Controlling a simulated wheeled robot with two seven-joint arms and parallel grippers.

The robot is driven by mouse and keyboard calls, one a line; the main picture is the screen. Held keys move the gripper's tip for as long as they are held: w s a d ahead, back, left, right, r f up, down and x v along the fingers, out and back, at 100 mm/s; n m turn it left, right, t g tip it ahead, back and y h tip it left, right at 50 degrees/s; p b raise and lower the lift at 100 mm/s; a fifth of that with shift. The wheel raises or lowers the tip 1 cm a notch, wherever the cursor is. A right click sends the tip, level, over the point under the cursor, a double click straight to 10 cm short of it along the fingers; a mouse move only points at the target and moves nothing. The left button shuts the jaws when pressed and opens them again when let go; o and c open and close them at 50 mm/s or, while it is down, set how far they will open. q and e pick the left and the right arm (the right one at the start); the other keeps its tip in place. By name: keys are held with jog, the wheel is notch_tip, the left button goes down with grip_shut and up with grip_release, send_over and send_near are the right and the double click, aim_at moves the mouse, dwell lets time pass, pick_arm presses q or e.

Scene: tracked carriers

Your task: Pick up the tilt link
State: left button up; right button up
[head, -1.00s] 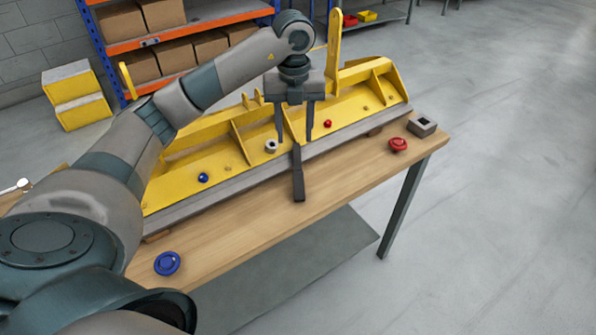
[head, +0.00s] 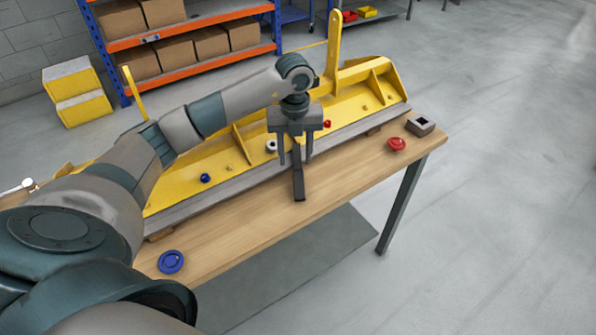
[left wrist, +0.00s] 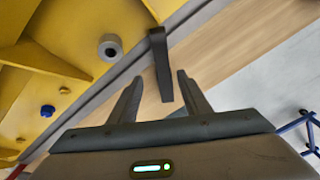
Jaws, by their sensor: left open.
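The tilt link appears to be the dark, narrow bar (head: 299,184). It lies across the grey front strip of the yellow carrier, with its near end over the wooden table. My left gripper (head: 296,161) is open and points down, its fingers on either side of the bar's upper part in the head view. In the left wrist view, the bar (left wrist: 160,62) runs in toward the gap between the open fingertips (left wrist: 160,78). I cannot tell whether either finger touches it. The gripper hides the bar's far end in the head view. My right gripper is in neither view.
The yellow carrier (head: 355,98) with upright ribs fills the back of the wooden table (head: 240,232). A grey ring (left wrist: 110,47) sits on it, close by. A blue disc (head: 171,262), a red knob (head: 397,144) and a dark square block (head: 421,126) stand on the table.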

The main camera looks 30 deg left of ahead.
aim_at(298, 167)
pick_arm(q)
jog(key=shift+d+f+p, duration=0.25)
jog(key=shift+f+p, duration=0.35)
jog(key=f+p, duration=0.1)
jog(key=f, duration=0.2)
jog(key=shift+d, duration=0.2)
jog(key=shift+f, duration=0.4)
jog(key=shift+c, duration=0.4)
grip_shut()
jog(key=shift+w+r, duration=0.1)
jog(key=shift+r, duration=0.1)
